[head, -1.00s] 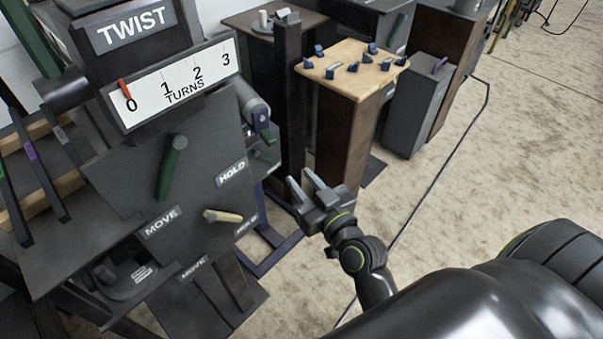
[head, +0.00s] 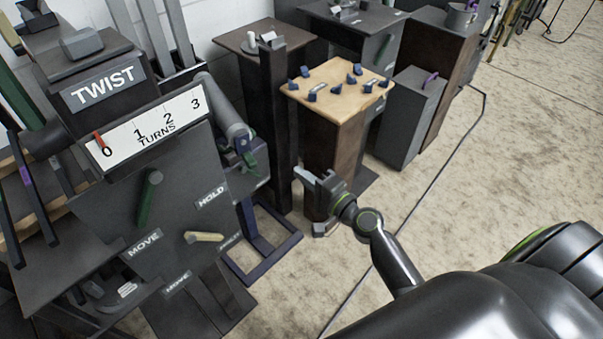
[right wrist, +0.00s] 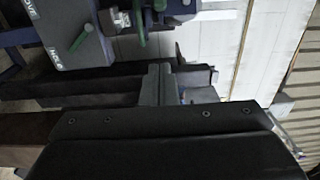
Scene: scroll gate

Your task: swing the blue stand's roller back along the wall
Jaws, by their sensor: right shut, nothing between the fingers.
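The blue stand's dark blue floor frame (head: 262,262) and upright show in the head view, right of the TWIST machine. The grey roller (head: 222,106) sits at the top of the stand, slanting down to the right toward a blue and green fitting (head: 244,148). Part of the roller and stand is hidden behind the machine. My right gripper (head: 304,174) is shut and empty, to the right of the stand and apart from it. Its fingers lie together in the right wrist view (right wrist: 158,84). My left gripper is not in view.
The TWIST machine (head: 80,212) with green and cream handles stands at left. A dark post (head: 277,125) rises between the stand and a wooden-topped pedestal (head: 325,90) with blue pieces. Grey cabinets stand at the back.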

